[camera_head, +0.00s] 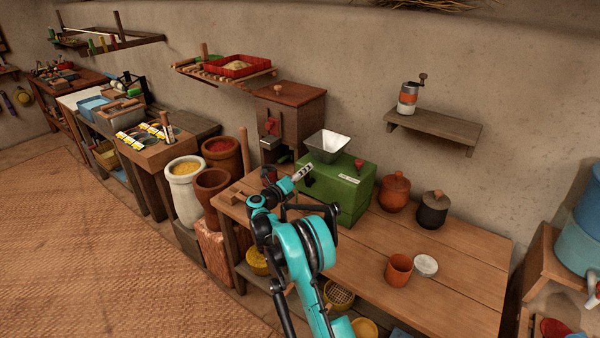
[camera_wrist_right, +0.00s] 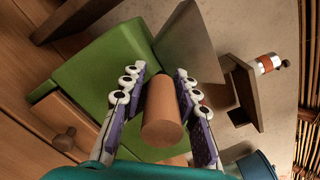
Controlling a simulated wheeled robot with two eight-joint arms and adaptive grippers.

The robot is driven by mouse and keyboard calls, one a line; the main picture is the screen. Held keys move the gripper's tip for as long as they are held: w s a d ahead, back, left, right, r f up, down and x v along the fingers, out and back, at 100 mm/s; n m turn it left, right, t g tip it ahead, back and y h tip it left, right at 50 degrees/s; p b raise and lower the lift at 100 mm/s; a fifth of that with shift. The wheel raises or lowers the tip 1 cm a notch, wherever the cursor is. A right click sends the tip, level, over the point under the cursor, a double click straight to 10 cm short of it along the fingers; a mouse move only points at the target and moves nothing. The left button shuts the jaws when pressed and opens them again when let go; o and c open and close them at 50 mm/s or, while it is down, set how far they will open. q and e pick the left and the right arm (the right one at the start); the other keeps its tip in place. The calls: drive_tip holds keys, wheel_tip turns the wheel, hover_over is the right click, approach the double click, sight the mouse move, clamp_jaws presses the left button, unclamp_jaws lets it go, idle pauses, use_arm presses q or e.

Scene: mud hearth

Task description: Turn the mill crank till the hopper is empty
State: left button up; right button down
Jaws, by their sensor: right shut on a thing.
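The green mill (camera_head: 345,197) stands on the wooden table, with a pale metal hopper (camera_head: 326,143) on top and a red knob (camera_head: 359,163) beside it. My right gripper (camera_head: 300,174) is at the left side of the mill. In the right wrist view its fingers are shut on a brown cylindrical crank handle (camera_wrist_right: 165,115), with the green mill body (camera_wrist_right: 80,75) and hopper (camera_wrist_right: 190,48) beyond. The rest of the crank is hidden by the gripper and handle. My left gripper is out of view.
The table (camera_head: 455,265) bears two lidded pots (camera_head: 394,193), an orange cup (camera_head: 399,270) and a white dish (camera_head: 425,265) right of the mill. A wooden box (camera_head: 290,110) stands behind it. Crocks (camera_head: 186,188) stand at the left. The table's right part is mostly clear.

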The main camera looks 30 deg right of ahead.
drive_tip(key=shift+s+d+f+m, duration=0.1)
drive_tip(key=shift+s+d+m, duration=0.1)
drive_tip(key=shift+s+m, duration=0.4)
drive_tip(key=shift+s+d+f+m, duration=0.15)
drive_tip(key=shift+s+m, duration=0.2)
drive_tip(key=shift+m, duration=0.45)
drive_tip(key=shift+r, duration=0.1)
drive_tip(key=c, duration=1.3)
unclamp_jaws()
drive_tip(key=shift+s, duration=0.1)
drive_tip(key=shift+r, duration=0.1)
drive_tip(key=v, duration=1.2)
